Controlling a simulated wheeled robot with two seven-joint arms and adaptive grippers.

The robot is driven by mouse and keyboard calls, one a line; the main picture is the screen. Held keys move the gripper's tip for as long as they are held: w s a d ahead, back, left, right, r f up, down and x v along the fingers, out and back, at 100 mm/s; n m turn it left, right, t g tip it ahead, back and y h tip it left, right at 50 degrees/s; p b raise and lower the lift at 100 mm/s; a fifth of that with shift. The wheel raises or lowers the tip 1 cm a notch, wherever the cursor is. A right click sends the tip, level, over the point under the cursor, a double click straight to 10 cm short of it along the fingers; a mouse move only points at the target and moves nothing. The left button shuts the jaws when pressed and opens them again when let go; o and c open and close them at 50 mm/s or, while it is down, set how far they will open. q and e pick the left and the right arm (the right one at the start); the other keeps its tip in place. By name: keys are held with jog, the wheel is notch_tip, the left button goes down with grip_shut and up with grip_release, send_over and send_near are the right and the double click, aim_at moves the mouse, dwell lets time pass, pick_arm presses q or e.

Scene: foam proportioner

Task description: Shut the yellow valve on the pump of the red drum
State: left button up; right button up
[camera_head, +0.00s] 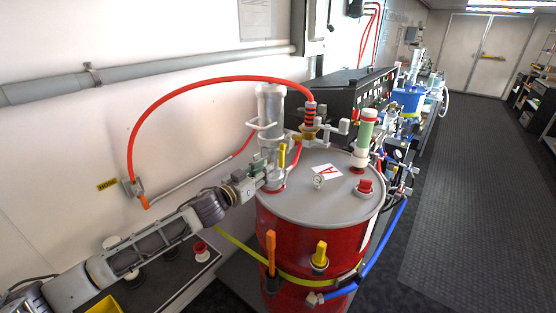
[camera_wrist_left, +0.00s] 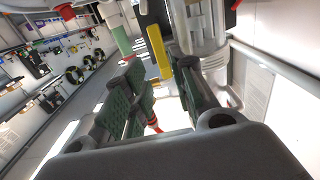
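The red drum (camera_head: 310,240) stands upright with a grey lid. The silver pump (camera_head: 271,108) rises from the left part of the lid. The yellow valve handle (camera_head: 283,156) stands upright low on the pump. It also shows in the left wrist view (camera_wrist_left: 158,48), beyond the gap between the fingers and beside the pump body. My left gripper (camera_head: 262,166) is at the pump's base from the left, close to the handle. Its green-padded fingers (camera_wrist_left: 160,92) are apart, with no clear contact on the handle. My right gripper is in neither view.
A green-banded cylinder (camera_head: 366,132) and red cap (camera_head: 365,187) stand on the lid. Another yellow handle (camera_head: 320,253) and an orange one (camera_head: 271,250) are on the drum's front. The right floor (camera_head: 475,200) is clear.

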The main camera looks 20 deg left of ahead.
aim_at(281, 158)
pick_arm(q)
jog(key=shift+p+x, duration=0.6)
jog(key=shift+x, duration=3.25)
jog(key=shift+w+d+p, duration=0.1)
jog(key=shift+w+p, duration=0.15)
jog(key=shift+p, duration=0.05)
jog(key=shift+c, duration=0.4)
grip_shut()
